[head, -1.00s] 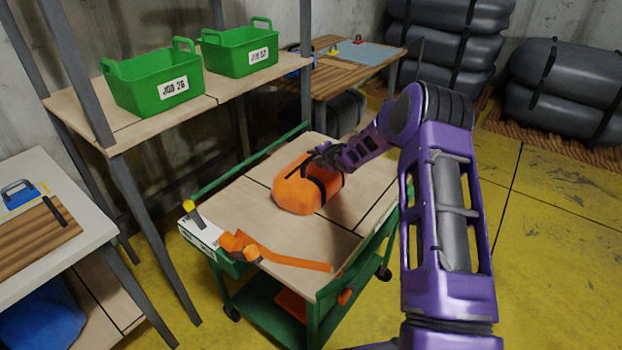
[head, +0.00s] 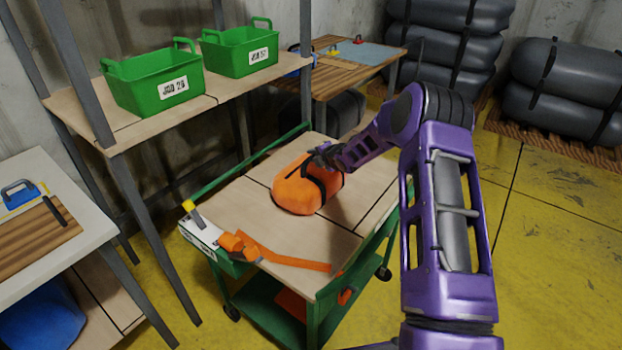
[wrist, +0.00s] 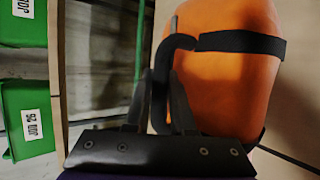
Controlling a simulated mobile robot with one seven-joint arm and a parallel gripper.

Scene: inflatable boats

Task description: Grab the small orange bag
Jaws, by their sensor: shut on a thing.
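The small orange bag (head: 296,192) with black straps rests on the wooden top of the green cart (head: 340,235). My gripper (head: 322,160) is at the bag's upper side, shut on its black strap handle. In the wrist view the bag (wrist: 230,85) fills the right side, and the fingers of my gripper (wrist: 158,100) close around the dark handle loop. The bag appears to rest on the cart top; its underside is hidden.
An orange strap (head: 285,260) lies along the cart's front edge beside a white box (head: 200,235). Green bins (head: 155,85) stand on a shelf at left. A white table (head: 45,215) is at lower left. Yellow floor (head: 545,260) is open at right.

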